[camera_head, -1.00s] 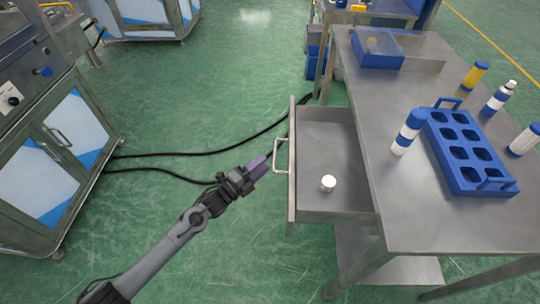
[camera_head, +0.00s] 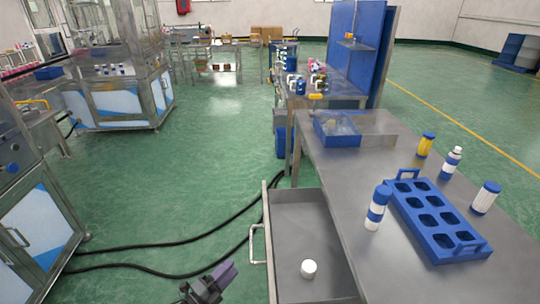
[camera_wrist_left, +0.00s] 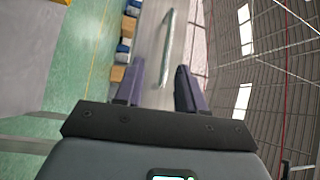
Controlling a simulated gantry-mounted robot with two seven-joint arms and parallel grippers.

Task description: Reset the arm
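My left gripper (camera_head: 228,274) is at the bottom of the head view, left of the open drawer (camera_head: 310,230) and a little apart from its handle (camera_head: 256,243). In the left wrist view its two purple fingers (camera_wrist_left: 158,92) stand apart with nothing between them. A metal handle bar (camera_wrist_left: 167,50) shows beyond the fingertips. A small white round piece (camera_head: 308,268) lies in the drawer. My right gripper is not in view.
The steel table (camera_head: 340,180) holds a blue rack (camera_head: 436,222) with empty holes, a blue-and-white can (camera_head: 377,207), several other bottles around the rack, and a blue bin (camera_head: 336,131). Black cables (camera_head: 165,245) cross the open green floor.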

